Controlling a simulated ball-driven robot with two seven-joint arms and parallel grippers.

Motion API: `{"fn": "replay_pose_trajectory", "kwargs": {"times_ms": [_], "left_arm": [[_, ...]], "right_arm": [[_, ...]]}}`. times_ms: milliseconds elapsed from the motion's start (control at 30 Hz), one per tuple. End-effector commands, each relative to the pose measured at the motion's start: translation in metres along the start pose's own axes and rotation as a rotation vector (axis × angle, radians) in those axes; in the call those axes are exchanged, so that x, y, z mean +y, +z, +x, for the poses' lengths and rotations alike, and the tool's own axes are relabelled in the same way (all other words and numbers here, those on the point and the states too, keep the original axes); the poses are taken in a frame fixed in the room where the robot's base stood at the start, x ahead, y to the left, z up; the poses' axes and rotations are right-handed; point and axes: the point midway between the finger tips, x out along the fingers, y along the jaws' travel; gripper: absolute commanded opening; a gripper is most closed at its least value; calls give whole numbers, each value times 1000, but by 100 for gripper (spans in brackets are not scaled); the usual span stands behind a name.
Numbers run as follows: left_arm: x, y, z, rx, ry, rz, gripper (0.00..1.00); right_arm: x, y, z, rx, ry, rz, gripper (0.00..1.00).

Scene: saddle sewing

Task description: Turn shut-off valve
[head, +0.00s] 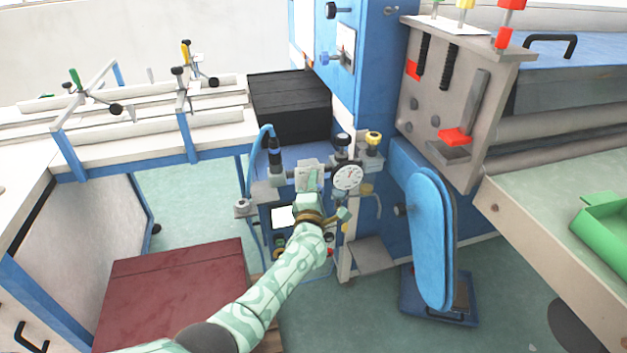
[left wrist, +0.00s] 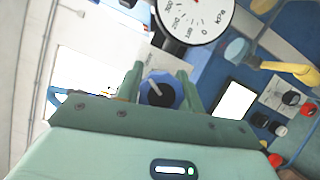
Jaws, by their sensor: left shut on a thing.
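My left gripper (left wrist: 160,85) is shut on this knob, with one finger on each side. In the head view my left gripper (head: 309,182) is at the pipework below the blue machine, just left of a round white gauge (head: 348,177). There the gripper hides the knob. The gauge also shows above the fingers in the left wrist view (left wrist: 194,14). My right gripper is out of view.
A black-and-yellow knob (head: 373,139) stands right of the gauge. A blue-and-black fitting (head: 274,150) with a hose is to the left. A blue oval pad (head: 431,238) stands to the right. A dark red box top (head: 172,290) lies at lower left.

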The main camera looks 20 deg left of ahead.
Motion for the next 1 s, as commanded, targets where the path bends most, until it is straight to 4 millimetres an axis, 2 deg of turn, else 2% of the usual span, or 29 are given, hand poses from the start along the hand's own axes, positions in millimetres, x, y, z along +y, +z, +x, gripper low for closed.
{"fn": "replay_pose_trajectory", "kwargs": {"times_ms": [100,400,1000], "left_arm": [[1,2,-1,-2,-34,72,14],[-2,1,-1,-2,-84,191,14],[-5,0,-2,-3,-99,225,15]], "right_arm": [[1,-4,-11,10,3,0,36],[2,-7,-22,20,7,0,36],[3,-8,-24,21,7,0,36]]}}
